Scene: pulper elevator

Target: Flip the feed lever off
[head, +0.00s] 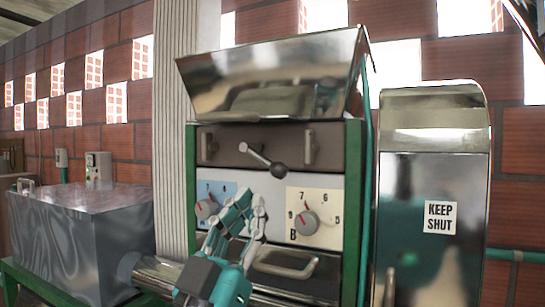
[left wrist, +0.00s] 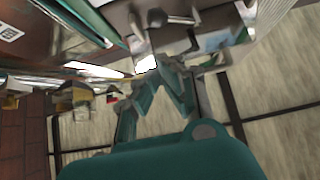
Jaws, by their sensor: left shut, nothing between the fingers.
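The feed lever (head: 262,157) is a metal rod with a black ball knob on the machine's upper front panel. Its rod slopes down to the right, with the knob at the lower right end. In the left wrist view the lever (left wrist: 176,19) shows near the top, beyond the fingertips. My left gripper (head: 250,202) is teal and grey, shut and empty. In the head view it shows below the lever, in front of the dial panel, apart from the knob. The left wrist view shows its fingertips (left wrist: 161,66) together. My right gripper is not in view.
Two dials sit below the lever: one on a blue plate (head: 207,208), partly covered by my gripper, and one on a cream plate (head: 306,222). A handle bar (head: 286,268) lies lower. A steel cabinet marked KEEP SHUT (head: 432,160) stands right; a metal box (head: 80,235) stands left.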

